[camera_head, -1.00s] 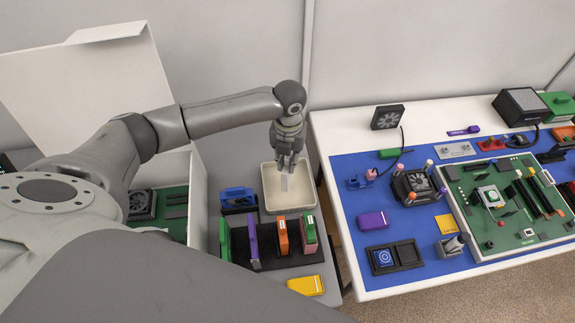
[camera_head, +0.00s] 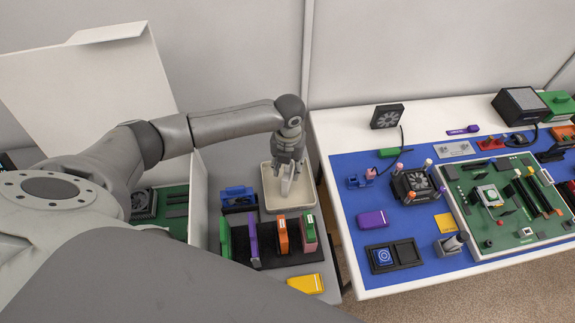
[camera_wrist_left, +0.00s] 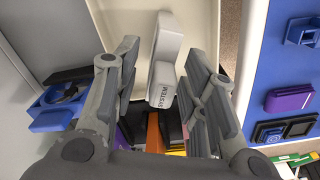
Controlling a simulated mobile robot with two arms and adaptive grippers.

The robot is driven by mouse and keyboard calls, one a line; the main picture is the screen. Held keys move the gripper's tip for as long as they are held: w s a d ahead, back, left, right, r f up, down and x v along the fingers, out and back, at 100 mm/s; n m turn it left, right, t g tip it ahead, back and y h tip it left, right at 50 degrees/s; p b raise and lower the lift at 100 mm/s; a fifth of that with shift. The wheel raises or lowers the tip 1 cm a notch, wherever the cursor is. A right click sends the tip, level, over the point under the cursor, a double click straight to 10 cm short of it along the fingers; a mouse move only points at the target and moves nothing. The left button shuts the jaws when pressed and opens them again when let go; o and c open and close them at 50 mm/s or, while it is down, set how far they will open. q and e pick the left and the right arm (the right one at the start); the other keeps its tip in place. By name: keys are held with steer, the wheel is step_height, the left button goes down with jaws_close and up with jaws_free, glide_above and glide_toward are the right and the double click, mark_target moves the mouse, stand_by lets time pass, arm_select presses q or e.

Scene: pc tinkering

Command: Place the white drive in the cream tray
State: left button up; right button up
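The cream tray (camera_head: 268,201) lies on the grey surface left of the blue-topped bench, and part of it shows in the left wrist view (camera_wrist_left: 112,20). The white drive (camera_head: 287,187) is at the tray, below my left gripper (camera_head: 287,160). In the left wrist view the white drive (camera_wrist_left: 163,84) shows a "SYSTEM" label and stands tilted between the fingers. My left gripper (camera_wrist_left: 163,62) is open, with gaps on both sides of the drive. Whether the drive touches the tray floor is hard to tell. My right gripper is not in view.
A dark rack (camera_head: 275,257) with green, purple, orange and pink-green drives stands in front of the tray. A blue part (camera_head: 238,198) is to the tray's left, beside an open white case (camera_head: 90,80). A yellow drive (camera_head: 307,284) lies in front.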

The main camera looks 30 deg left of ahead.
arm_select(q)
steer(key=shift+r, duration=0.65)
step_height(320, 180, up, 11)
steer(key=b, duration=0.2)
steer(key=shift+d, duration=0.1)
